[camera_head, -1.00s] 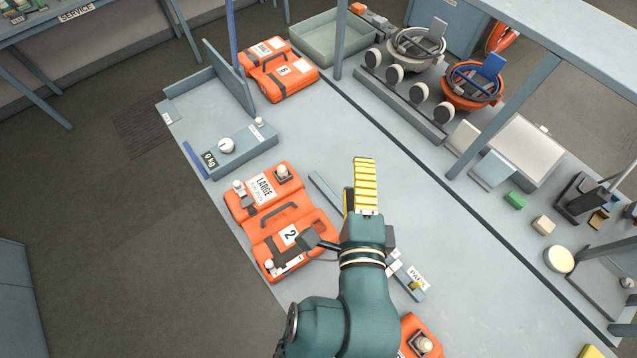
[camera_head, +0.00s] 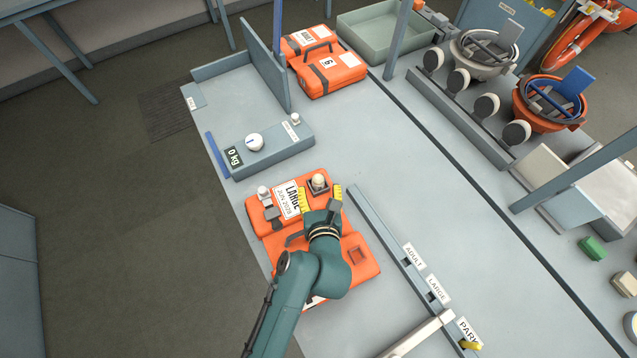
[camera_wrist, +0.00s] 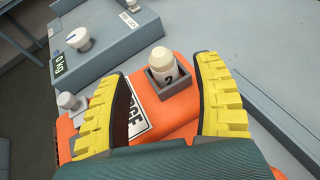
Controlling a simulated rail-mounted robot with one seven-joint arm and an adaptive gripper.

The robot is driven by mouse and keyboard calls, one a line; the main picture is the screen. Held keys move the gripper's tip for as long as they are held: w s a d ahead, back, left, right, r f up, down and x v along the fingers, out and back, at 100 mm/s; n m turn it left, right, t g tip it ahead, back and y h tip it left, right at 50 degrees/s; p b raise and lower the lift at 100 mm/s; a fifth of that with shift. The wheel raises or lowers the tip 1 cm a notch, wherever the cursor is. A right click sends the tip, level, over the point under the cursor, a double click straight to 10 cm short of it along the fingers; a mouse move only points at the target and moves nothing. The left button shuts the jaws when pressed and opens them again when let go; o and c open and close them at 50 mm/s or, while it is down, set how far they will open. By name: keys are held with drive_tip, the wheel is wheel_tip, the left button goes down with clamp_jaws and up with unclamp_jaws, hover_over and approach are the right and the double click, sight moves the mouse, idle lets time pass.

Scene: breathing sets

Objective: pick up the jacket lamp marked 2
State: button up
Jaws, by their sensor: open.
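The jacket lamp marked 2 (camera_wrist: 163,62) is a small white cylinder with a domed cream top. It stands upright in a square grey holder (camera_wrist: 172,88) on the orange jacket (camera_head: 357,262). In the head view the lamp (camera_head: 319,181) shows near the jacket's far end, beside the LARGE label (camera_head: 287,198). My gripper (camera_head: 320,196) is over this end of the jacket, its yellow fingers open. In the wrist view the lamp lies between the two fingers (camera_wrist: 160,88), toward their tips, with a gap on each side. I see no contact.
A second white knob (camera_head: 263,192) stands on the jacket's left corner. A grey scale (camera_head: 265,150) reading 0 kg lies beyond the jacket. A rail with ADULT, LARGE and PARK labels (camera_head: 437,290) runs to the right. The bench centre (camera_head: 430,180) is clear.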

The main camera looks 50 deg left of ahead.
sight(319, 182)
drive_tip(key=b+x, duration=0.1)
drive_tip(key=x, duration=0.4)
drive_tip(key=shift+w+a+r, duration=0.15)
drive_tip(key=shift+a, duration=0.05)
clamp_jaws()
